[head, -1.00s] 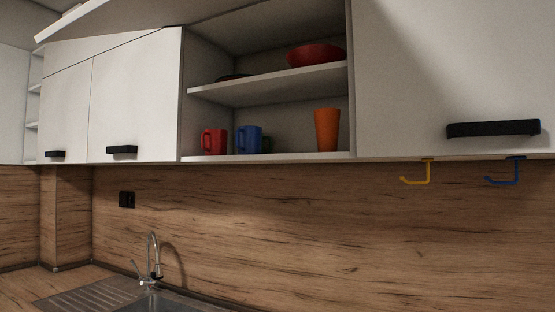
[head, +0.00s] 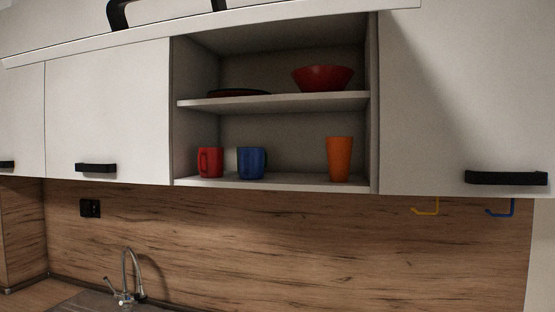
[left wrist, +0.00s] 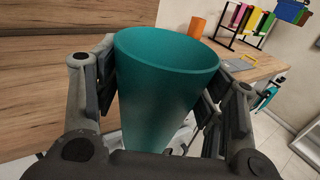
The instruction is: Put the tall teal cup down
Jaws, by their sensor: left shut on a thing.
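The tall teal cup (left wrist: 160,95) fills the middle of the left wrist view, its open rim toward the camera. My left gripper (left wrist: 165,100) is shut on the cup, with a finger on either side of it. The cup's lower end is mostly hidden behind its own body and the gripper. Neither gripper nor the teal cup shows in the head view.
An open cabinet holds a red mug (head: 210,161), a blue mug (head: 252,162) and an orange cup (head: 339,159) on its lower shelf (head: 295,181). A red bowl (head: 323,78) sits above. A raised door (head: 220,28) overhangs. Hooks (head: 427,208) hang at right.

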